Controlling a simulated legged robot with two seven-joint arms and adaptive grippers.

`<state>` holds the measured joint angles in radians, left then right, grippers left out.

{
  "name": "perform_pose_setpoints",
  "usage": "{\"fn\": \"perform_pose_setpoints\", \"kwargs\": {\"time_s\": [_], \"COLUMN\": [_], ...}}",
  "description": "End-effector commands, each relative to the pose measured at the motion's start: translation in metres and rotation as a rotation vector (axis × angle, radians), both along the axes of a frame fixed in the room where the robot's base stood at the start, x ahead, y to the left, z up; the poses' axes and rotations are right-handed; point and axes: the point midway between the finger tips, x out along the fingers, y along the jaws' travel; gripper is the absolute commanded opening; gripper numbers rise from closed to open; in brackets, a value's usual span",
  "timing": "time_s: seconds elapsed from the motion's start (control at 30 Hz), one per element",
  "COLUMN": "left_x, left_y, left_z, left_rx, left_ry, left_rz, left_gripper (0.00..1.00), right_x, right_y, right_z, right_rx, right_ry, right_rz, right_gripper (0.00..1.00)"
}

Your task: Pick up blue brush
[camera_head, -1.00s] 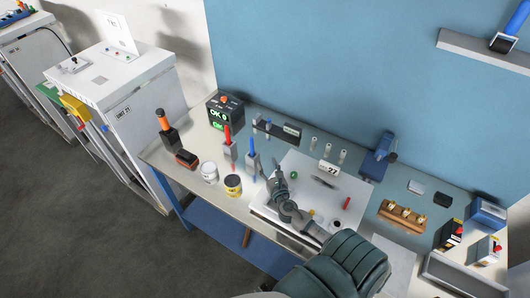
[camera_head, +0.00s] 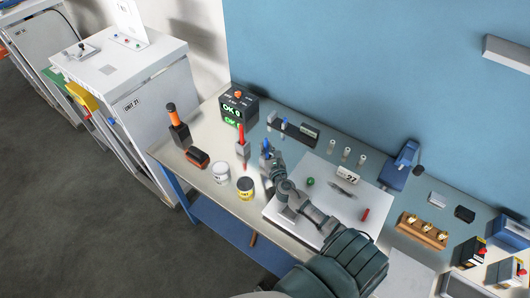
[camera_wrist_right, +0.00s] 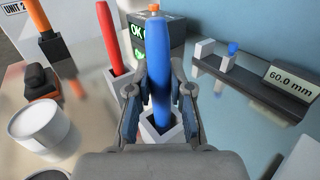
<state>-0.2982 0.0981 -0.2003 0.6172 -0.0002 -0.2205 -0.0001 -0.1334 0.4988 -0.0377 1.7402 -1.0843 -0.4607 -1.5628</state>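The blue brush (camera_head: 266,146) stands upright in a small grey-white holder on the bench. In the right wrist view the blue brush (camera_wrist_right: 158,62) rises between the two fingers of my right gripper (camera_wrist_right: 158,108), with its pale holder (camera_wrist_right: 160,132) below. The fingers are open, one on each side, with a visible gap to the brush. In the head view my right gripper (camera_head: 273,163) is right at the brush and partly hides its holder. My left gripper is not in view.
A red brush (camera_head: 241,138) in its own holder stands close to the left. A white jar (camera_head: 220,173) and a yellow-labelled jar (camera_head: 245,188) stand in front. The OK display box (camera_head: 236,105) and a dark gauge rack (camera_head: 292,130) are behind.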

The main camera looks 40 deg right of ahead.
Motion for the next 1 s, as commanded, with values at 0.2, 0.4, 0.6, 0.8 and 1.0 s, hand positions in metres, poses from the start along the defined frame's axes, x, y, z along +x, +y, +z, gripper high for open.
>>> {"fn": "perform_pose_setpoints", "kwargs": {"time_s": [0.2,0.4,0.6,0.8,1.0], "left_x": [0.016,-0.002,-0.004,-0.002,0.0], "left_y": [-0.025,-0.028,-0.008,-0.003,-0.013], "left_z": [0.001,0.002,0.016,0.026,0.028], "left_rx": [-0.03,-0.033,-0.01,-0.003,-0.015], "left_ry": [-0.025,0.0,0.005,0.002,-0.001], "left_rz": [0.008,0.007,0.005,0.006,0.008], "left_gripper": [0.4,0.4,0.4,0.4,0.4], "right_x": [0.0,0.0,0.0,0.001,0.001], "right_y": [0.005,0.008,0.006,0.005,0.006], "right_z": [0.001,0.006,0.044,0.083,0.101], "right_rx": [-0.007,-0.012,-0.01,-0.007,-0.006], "right_ry": [0.002,0.003,-0.003,-0.002,-0.001], "right_rz": [-0.002,-0.003,0.0,0.002,0.0], "right_gripper": [0.0,0.0,0.0,0.0,0.0]}}
